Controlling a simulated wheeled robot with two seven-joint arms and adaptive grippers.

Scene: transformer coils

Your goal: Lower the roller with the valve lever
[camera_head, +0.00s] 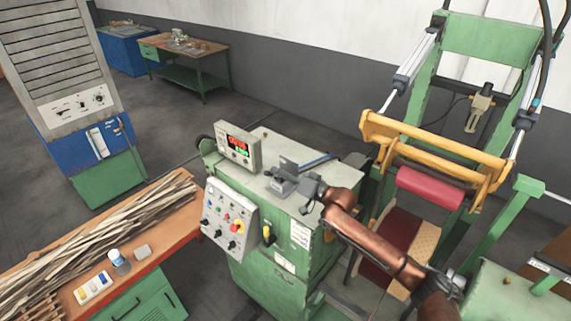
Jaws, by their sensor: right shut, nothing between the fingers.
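The red roller (430,188) hangs level under a yellow frame (430,147) on the green machine at the right. A small grey device (283,182) sits on top of the green cabinet (345,176); it may be the valve, but its lever is hard to make out. My right gripper (303,193) is shut and empty at the right side of this device, over the cabinet top. I cannot tell whether it touches the device. My right arm comes in from the lower right and covers part of the cabinet's right side. My left gripper is not in view.
A display box (238,146) and a control panel (226,219) with knobs are on the cabinet's left. A thin blue bar (316,160) lies behind the gripper. An orange-topped bench (172,231) with strips stands at left. The floor behind the cabinet is clear.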

